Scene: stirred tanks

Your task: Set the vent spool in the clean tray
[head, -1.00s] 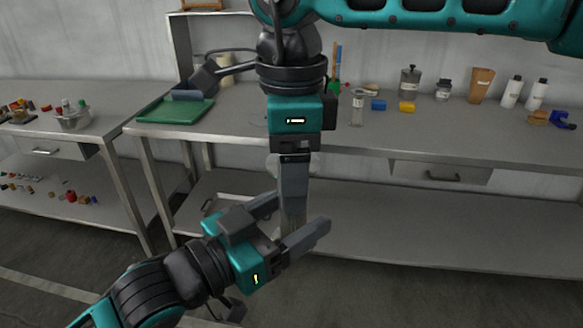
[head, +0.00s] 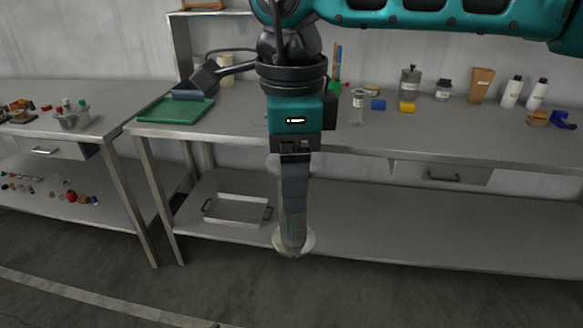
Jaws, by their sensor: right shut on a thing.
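My right gripper (head: 293,228) hangs down in the middle of the head view. It is shut on a pale, flanged piece that looks like the vent spool (head: 307,243). One round flange shows at the fingertips and another higher up behind the fingers; the fingers hide most of the middle. The spool is held in the air in front of the bench. A pale metal tray with dark handles (head: 238,222) lies empty on the lower shelf, left of the gripper. A flat green tray (head: 175,110) lies on the bench top at the left. Neither tray shows a readable label. My left gripper is out of view.
The steel bench (head: 400,137) spans the back, with bottles, a jar and small blocks along its rear. Its lower shelf (head: 420,215) is clear right of the metal tray. A second table (head: 60,90) at the left holds a metal bowl (head: 72,118) and small parts.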

